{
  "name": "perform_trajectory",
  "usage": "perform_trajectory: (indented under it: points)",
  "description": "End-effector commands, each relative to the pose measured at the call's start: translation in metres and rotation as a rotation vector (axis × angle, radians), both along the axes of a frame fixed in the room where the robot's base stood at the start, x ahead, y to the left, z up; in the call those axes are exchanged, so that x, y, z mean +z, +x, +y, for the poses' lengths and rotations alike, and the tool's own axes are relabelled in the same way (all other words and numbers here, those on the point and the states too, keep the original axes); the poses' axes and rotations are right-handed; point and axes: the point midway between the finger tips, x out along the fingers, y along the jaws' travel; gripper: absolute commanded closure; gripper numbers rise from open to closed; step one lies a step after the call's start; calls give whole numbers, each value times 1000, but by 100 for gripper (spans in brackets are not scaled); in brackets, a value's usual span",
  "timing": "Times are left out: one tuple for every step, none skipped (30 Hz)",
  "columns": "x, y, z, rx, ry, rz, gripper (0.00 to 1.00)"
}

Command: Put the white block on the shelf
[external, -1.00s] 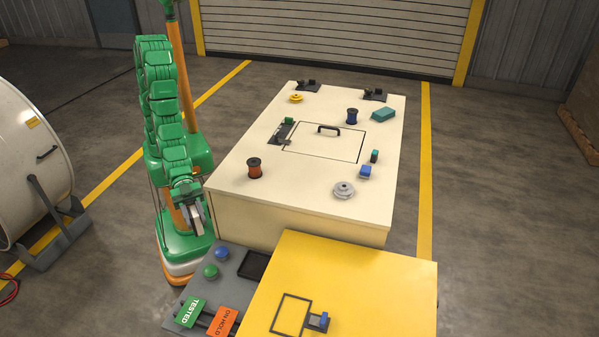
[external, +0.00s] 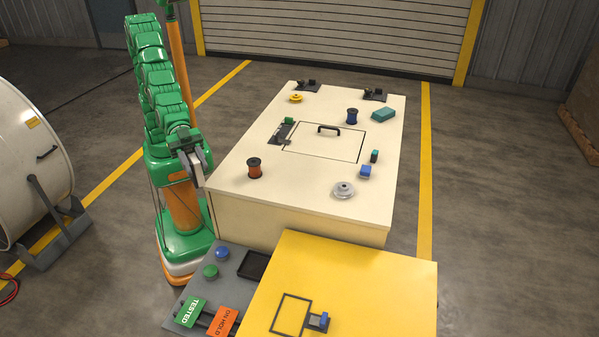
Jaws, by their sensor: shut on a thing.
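My gripper (external: 195,171) is at the left edge of the large cream table, near its top height. It is shut on a small pale thing, mostly hidden by the fingers, which looks like the white block. No other white block shows. I cannot make out a shelf in this view.
The cream table (external: 290,197) bears a copper spool (external: 254,168), a blue spool (external: 352,116), a grey pulley (external: 343,190), a blue block (external: 365,172) and a handled hatch (external: 325,142). A yellow surface (external: 360,270) and a grey button panel (external: 228,268) stand in front.

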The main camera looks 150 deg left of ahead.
Motion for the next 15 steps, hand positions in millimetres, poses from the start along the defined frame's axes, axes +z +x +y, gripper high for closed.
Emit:
perform_trajectory:
  points:
    - [1, -1, 13, 23, 1, -1, 100]
    - [1, -2, 19, 36, 1, -1, 100]
    - [2, -3, 29, 56, 1, -1, 100]
    - [2, -4, 37, 71, 2, -2, 100]
    - [3, -5, 45, 87, 1, -2, 100]
    - [3, -7, 58, 110, 1, -2, 100]
    - [3, -9, 67, 128, 2, -2, 100]
    - [4, -11, 77, 149, 3, -2, 100]
    - [4, -14, 91, 176, 2, -2, 100]
    - [5, -17, 102, 198, 2, -2, 100]
    - [5, -19, 113, 219, 3, -2, 100]
    - [6, -24, 128, 249, 2, -2, 100]
    - [6, -27, 138, 270, 1, -2, 100]
    - [6, -30, 149, 292, 2, -1, 100]
    - [7, -35, 163, 321, 1, -3, 100]
